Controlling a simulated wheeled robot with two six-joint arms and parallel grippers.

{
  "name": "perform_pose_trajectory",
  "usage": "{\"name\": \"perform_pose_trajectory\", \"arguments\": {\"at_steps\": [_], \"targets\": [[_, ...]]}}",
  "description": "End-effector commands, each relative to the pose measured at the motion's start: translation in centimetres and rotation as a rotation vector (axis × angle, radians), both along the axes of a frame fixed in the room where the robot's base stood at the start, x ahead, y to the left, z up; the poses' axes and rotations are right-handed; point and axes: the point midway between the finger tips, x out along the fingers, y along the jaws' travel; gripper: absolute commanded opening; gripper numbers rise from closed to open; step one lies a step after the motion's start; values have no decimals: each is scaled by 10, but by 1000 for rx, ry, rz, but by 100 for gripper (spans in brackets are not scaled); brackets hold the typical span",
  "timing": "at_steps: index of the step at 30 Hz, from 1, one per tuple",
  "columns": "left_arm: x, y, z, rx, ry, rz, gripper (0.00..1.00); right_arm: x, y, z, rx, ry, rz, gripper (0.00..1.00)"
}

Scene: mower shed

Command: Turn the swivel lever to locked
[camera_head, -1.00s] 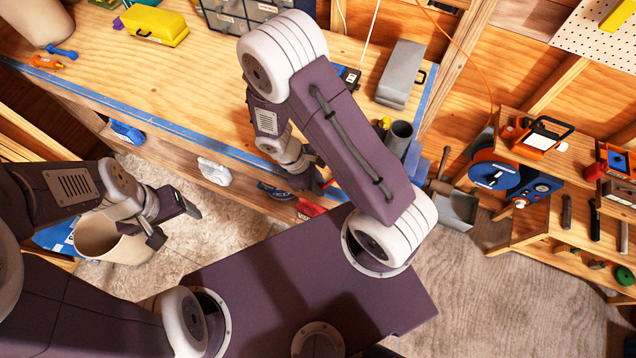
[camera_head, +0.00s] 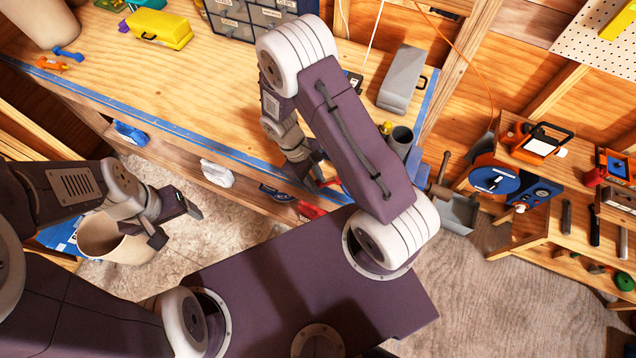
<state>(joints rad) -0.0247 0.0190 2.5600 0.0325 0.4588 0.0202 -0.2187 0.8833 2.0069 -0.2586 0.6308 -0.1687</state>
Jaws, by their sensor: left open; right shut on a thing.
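My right gripper (camera_head: 308,177) is at the front edge of the workbench, pointing down and partly hidden behind my own forearm. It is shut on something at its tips. A small red part (camera_head: 329,183) shows right beside these tips; it may be the swivel lever, but I cannot tell for sure. The lever's body and its locked mark are not visible. My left gripper (camera_head: 178,222) is open and empty at the lower left, in front of a beige bucket (camera_head: 98,240) and away from the bench.
The workbench (camera_head: 215,85) has a blue front edge, with blue (camera_head: 130,134), white (camera_head: 217,174) and red (camera_head: 310,211) items along its front. A grey box (camera_head: 402,78) and dark cup (camera_head: 400,140) stand at its right end. Shelves with tools (camera_head: 540,215) are at right.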

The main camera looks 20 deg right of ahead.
Motion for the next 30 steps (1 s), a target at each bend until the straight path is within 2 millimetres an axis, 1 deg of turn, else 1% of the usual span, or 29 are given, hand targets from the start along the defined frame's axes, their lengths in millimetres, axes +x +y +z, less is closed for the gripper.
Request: {"name": "perform_pose_trajectory", "arguments": {"at_steps": [6,15,21,30], "targets": [[0,0,-1,0,0,0,74,14,-5,-2,2,-2,-211,0],[0,0,-5,0,0,0,74,29,-14,-2,1,-3,-467,0],[0,0,-7,0,0,0,74,35,-20,-2,2,-1,-593,0],[0,0,-8,0,0,0,74,40,-26,-2,0,1,-698,0]]}}
